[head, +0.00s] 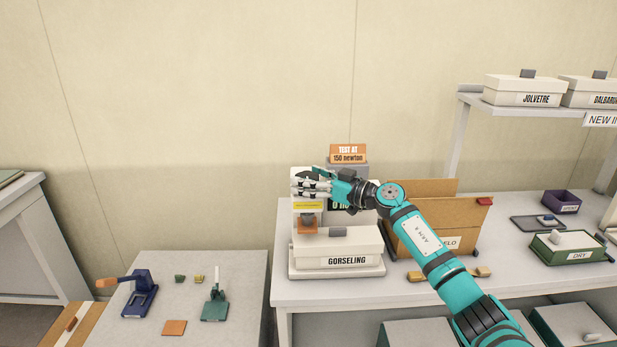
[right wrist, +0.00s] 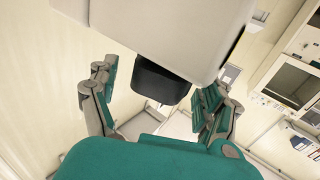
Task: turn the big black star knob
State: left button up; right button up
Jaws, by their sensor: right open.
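The testing machine (head: 298,245) stands at the left end of the right-hand table, with an orange sign reading "TEST AT 150 newton" above it. My right gripper (head: 306,187) is at the machine's upper part, and its fingers and wrist hide some of the head and the dark display. In the right wrist view, a black knob (right wrist: 160,82) sits under the pale machine housing, between the spread fingers of my right gripper (right wrist: 158,88). The fingers are open, with gaps seen on both sides of the knob. Its star outline cannot be made out. My left gripper is not in view.
A white box (head: 345,246) labelled GORSELING lies at the machine's front. A cardboard box (head: 440,210) stands to the right, partly behind my right arm. A lower table (head: 245,290) at left holds a blue tool (head: 139,298) and a green one (head: 215,305).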

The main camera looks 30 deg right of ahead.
jog(key=shift+w, duration=0.1)
